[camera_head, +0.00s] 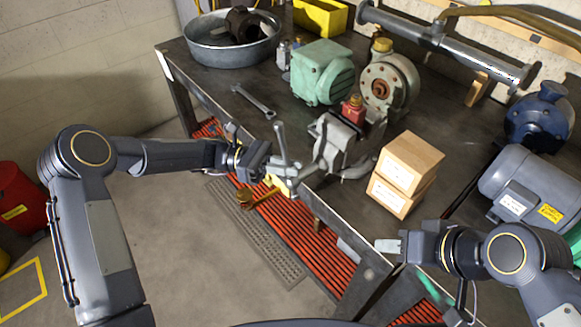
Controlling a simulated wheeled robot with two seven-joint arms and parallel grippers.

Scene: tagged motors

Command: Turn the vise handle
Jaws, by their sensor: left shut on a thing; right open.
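The grey vise (335,140) is mounted at the front edge of the dark workbench (228,78). Its handle (281,143) is a grey bar standing nearly upright in front of the vise, leaning slightly. My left gripper (283,175) is at the lower part of the handle and is shut on it; its fingers partly hide where bar and screw meet. My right gripper (388,246) is open and empty near the bench's front edge, below the cardboard boxes and apart from the vise.
Two stacked cardboard boxes (410,160) stand right of the vise. A green motor (321,72), a pump (388,82), a wrench (253,101) and a metal tub (232,42) are behind and left. A grey motor (533,188) lies at right.

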